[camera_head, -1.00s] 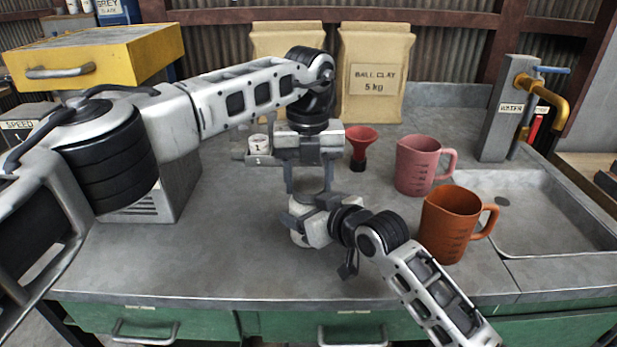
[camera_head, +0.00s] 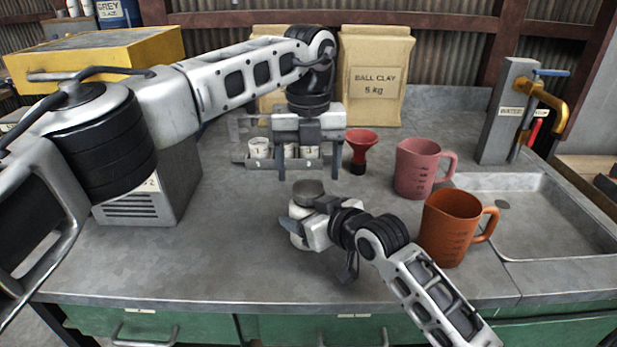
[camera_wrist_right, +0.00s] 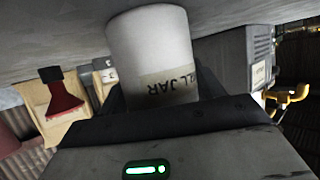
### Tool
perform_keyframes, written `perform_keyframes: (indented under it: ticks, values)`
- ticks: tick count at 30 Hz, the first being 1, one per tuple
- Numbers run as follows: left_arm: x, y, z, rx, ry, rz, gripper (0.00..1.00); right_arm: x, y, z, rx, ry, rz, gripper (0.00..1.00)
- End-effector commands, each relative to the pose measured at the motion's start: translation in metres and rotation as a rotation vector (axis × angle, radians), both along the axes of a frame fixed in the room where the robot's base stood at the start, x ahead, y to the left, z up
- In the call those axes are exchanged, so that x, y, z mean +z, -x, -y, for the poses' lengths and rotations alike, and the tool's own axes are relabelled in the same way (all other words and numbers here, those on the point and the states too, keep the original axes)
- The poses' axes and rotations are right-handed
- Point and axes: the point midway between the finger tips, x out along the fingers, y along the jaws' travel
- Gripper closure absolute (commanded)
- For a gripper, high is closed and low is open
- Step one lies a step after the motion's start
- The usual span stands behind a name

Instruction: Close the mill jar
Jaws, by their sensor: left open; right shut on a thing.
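The mill jar (camera_wrist_right: 150,48) is a white cylinder with a tan label, filling the middle of the right wrist view. In the head view a grey round lid (camera_head: 308,188) sits on top of the jar and looks level. Whether it is fully seated I cannot tell. My right gripper (camera_head: 299,222) is shut around the jar's body, which stands upright and is mostly hidden by it. My left gripper (camera_head: 309,173) is open and empty, pointing down above and behind the lid, with its fingers apart from it.
Small numbered white cups (camera_head: 259,147) stand in a rack behind my left gripper. A red funnel (camera_head: 361,148), a pink jug (camera_head: 417,168) and an orange jug (camera_head: 449,228) are to the right, before the sink (camera_head: 540,205). The counter left of the jar is clear.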

Motion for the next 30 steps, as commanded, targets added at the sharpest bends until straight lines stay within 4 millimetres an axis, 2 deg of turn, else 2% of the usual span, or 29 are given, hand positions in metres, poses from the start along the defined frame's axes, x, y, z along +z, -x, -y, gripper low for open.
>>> perform_keyframes:
  ticks: [3, 9, 10, 14, 17, 24, 30]
  values:
    - [0.010, 0.000, 0.000, 0.000, 0.001, 0.000, 0.27, 0.000, 0.000, 0.000, 0.000, 0.000, 0.000, 0.97]
    - [0.011, 0.000, 0.000, 0.000, 0.001, -0.001, 0.27, 0.000, 0.000, 0.000, 0.000, 0.000, 0.000, 0.97]
    - [0.011, 0.000, 0.000, 0.000, 0.001, -0.001, 0.31, 0.000, 0.000, 0.000, 0.000, 0.000, 0.000, 0.97]
    - [0.012, 0.000, 0.000, 0.044, 0.001, 0.000, 0.31, 0.000, 0.000, 0.000, 0.000, 0.000, 0.000, 0.97]
    - [0.016, 0.000, 0.000, 0.169, 0.001, 0.001, 0.31, 0.000, 0.000, 0.000, 0.000, 0.000, 0.000, 0.97]
    - [0.033, 0.000, 0.001, 0.679, 0.002, 0.002, 0.31, 0.000, 0.000, 0.000, 0.000, 0.000, 0.000, 0.97]
    - [0.042, 0.000, 0.000, 1.014, 0.000, 0.000, 0.31, 0.000, 0.000, 0.000, 0.000, 0.000, 0.000, 0.97]
